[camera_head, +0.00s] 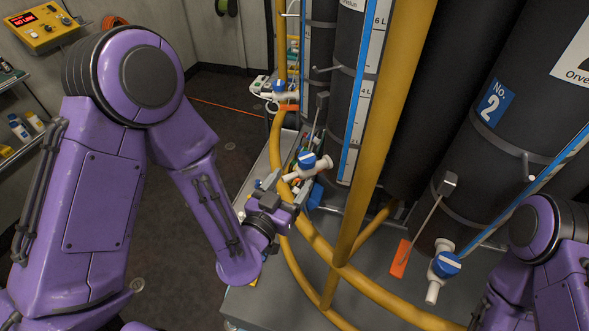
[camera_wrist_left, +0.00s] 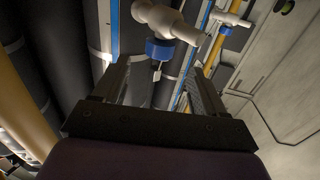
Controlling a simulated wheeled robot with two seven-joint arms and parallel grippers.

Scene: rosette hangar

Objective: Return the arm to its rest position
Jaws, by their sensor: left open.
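My purple left arm (camera_head: 208,190) reaches from the left toward the dark cylinders. Its left gripper (camera_head: 287,190) is close to a white valve with a blue cap (camera_head: 308,161), on the near side of it. In the left wrist view the two fingers of the left gripper (camera_wrist_left: 160,72) stand apart with nothing held between them. The white valve (camera_wrist_left: 165,20) with its blue cap shows just beyond the fingertips; I cannot tell whether they touch. My right arm (camera_head: 545,250) shows at the lower right edge, its gripper out of frame.
Yellow pipes (camera_head: 376,130) rise and curve close to the left gripper. Dark cylinders (camera_head: 505,130) stand on a grey platform (camera_head: 255,303). Another blue-capped valve (camera_head: 446,264) is at the right. A shelf (camera_head: 22,150) and a yellow box (camera_head: 42,28) are at the left. Dark floor (camera_head: 180,240) lies open between.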

